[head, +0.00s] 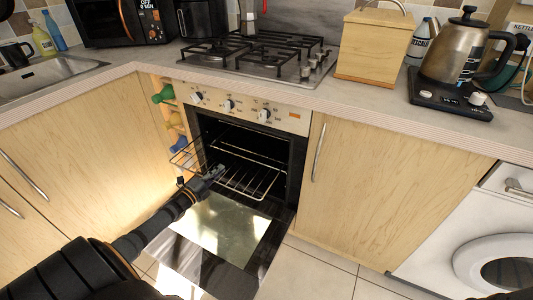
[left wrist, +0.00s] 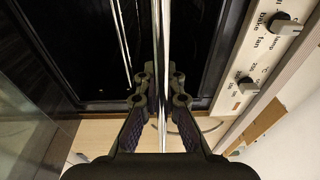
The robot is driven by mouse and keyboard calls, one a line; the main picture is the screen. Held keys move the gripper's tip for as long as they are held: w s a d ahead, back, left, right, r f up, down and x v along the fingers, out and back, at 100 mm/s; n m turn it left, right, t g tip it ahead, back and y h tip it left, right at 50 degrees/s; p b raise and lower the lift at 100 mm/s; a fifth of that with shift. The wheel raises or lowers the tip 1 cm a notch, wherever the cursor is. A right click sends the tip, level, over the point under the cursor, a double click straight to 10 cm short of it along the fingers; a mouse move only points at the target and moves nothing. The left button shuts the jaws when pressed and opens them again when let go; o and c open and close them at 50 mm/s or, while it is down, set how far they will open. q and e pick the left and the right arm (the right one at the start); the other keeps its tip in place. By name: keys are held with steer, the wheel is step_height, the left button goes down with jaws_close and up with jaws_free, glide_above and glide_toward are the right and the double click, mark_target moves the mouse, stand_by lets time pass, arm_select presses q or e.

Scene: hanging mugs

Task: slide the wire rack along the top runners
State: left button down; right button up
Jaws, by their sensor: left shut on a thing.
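The wire rack (head: 250,180) sits partly out of the open oven (head: 250,150), above the lowered door (head: 222,228). Its left front corner sticks out to the left of the oven opening. My left gripper (head: 217,170) reaches in from the lower left to the rack's front. In the left wrist view the two fingers (left wrist: 162,88) are shut on a shiny metal bar of the rack (left wrist: 162,35). The fingers hide part of the rack's front edge. My right gripper does not show.
Oven knobs (head: 228,105) line the panel above the opening. A cupboard door (head: 365,180) stands to the right, and a narrow bottle shelf (head: 167,112) to the left. The hob (head: 262,55) and kettle (head: 455,48) are on the worktop. Tiled floor (head: 318,270) lies clear to the right.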

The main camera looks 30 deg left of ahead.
mark_target(229, 159)
arm_select(q)
steer(key=shift+w+r, duration=0.2)
steer(key=shift+w+f+b, duration=0.15)
steer(key=shift+w+b, duration=0.2)
steer(key=shift+b, duration=0.05)
steer(key=w+b, duration=0.5)
steer(key=shift+w+a, duration=0.15)
steer(key=shift+a, duration=0.05)
steer(key=shift+w+b, duration=0.25)
steer(key=shift+b, duration=0.05)
